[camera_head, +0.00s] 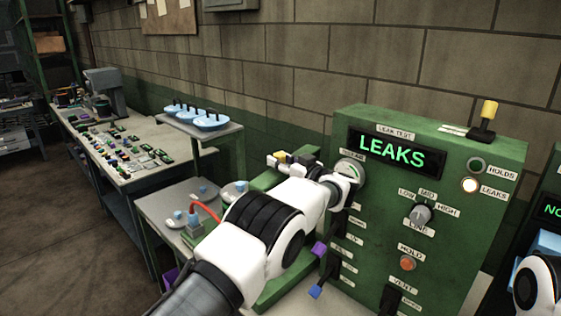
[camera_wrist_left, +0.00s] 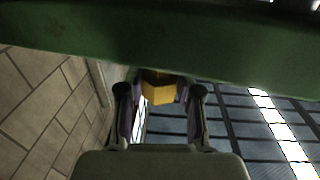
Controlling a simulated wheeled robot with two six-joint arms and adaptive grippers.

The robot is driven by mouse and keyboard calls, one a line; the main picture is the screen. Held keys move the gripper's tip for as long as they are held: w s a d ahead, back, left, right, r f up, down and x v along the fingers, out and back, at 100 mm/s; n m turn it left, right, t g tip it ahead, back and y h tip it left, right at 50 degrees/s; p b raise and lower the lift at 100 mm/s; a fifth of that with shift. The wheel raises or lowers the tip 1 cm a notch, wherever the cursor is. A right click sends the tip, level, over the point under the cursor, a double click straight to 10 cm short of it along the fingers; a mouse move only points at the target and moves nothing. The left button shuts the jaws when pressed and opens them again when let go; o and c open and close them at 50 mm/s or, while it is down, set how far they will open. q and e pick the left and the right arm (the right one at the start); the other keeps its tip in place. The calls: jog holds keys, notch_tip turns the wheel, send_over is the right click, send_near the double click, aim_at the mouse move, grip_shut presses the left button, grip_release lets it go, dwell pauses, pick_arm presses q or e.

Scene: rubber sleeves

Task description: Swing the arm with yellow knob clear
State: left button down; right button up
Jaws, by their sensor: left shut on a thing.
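The yellow knob (camera_wrist_left: 158,92) shows in the left wrist view between the two fingers of my left gripper (camera_wrist_left: 160,93), which is shut on it. A green bar (camera_wrist_left: 150,45) runs across just above the knob in that view. In the head view a small yellow patch (camera_head: 279,157) shows beside the dark and white parts of my left gripper (camera_head: 287,163), left of the green leak test panel. My left forearm hides part of the green structure (camera_head: 265,180) below. My right gripper is not in view.
The green leak test panel (camera_head: 455,165) reads LEAKS, and its LEAKS lamp (camera_head: 470,185) is lit. Levers with purple (camera_head: 318,248) and blue (camera_head: 315,291) ends stick out near my forearm. A side table (camera_head: 160,208) and a long workbench (camera_head: 75,135) stand to the left.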

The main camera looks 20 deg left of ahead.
pick_arm(q)
jog(key=shift+d+n+g+y, duration=0.3)
jog(key=shift+g, duration=0.1)
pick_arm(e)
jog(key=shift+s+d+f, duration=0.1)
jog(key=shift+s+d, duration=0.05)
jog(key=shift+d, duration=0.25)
pick_arm(q)
jog(key=c, duration=0.7)
grip_release()
jog(key=shift+c, duration=0.2)
notch_tip(320, 180, up, 10)
jog(key=shift+r, duration=0.1)
